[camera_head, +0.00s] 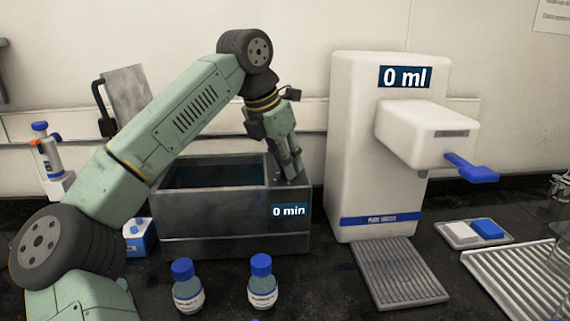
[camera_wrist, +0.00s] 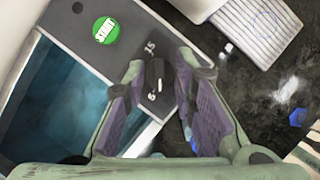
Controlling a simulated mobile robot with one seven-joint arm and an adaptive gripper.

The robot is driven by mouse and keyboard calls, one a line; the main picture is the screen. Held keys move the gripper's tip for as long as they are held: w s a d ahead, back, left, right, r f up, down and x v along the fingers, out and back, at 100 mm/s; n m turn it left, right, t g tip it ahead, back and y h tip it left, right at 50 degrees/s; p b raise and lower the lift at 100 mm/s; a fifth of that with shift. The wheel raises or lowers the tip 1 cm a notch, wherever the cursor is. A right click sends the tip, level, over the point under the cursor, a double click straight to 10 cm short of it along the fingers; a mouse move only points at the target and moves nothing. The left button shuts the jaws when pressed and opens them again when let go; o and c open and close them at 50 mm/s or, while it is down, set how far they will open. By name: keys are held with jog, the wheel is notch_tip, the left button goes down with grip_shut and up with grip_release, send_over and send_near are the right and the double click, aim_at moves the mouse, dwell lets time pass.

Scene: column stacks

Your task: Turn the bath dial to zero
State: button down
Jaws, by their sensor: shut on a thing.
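The grey metal water bath (camera_head: 200,225) stands on the dark bench, and its front display (camera_head: 289,211) reads 0 min. My gripper (camera_head: 290,170) reaches down to the right part of the bath top. In the wrist view my gripper (camera_wrist: 158,70) has its fingers on either side of the small dark dial (camera_wrist: 155,74), shut on it. Small white numbers show around the dial; the fingers hide part of it. A green START button (camera_wrist: 106,31) is on the bath top beside the dial. In the head view the dial is hidden behind my fingers.
A white water dispenser (camera_head: 350,150) reading 0 ml stands close right of the bath. Two blue-capped bottles (camera_head: 187,290) (camera_head: 262,285) stand in front. The open bath basin (camera_wrist: 55,105) holds bluish liquid. A metal drip tray (camera_head: 400,275) lies before the dispenser.

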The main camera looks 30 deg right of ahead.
jog(key=n+t, duration=0.1)
jog(key=n, duration=0.1)
jog(key=n+y+b, duration=0.1)
jog(key=n, duration=0.2)
jog(key=shift+s+n+t+b, duration=0.15)
jog(key=shift+n+t+b, duration=0.15)
jog(key=shift+t, duration=0.1)
jog(key=shift+d+n+t+y, duration=0.1)
jog(key=shift+n+t+y, duration=0.25)
jog(key=shift+n, duration=0.75)
jog(key=shift+d+n+t+y, duration=0.1)
jog(key=shift+n+t+y, duration=0.25)
jog(key=shift+n, duration=0.75)
jog(key=c, duration=1.4)
grip_release()
jog(key=shift+o, duration=0.2)
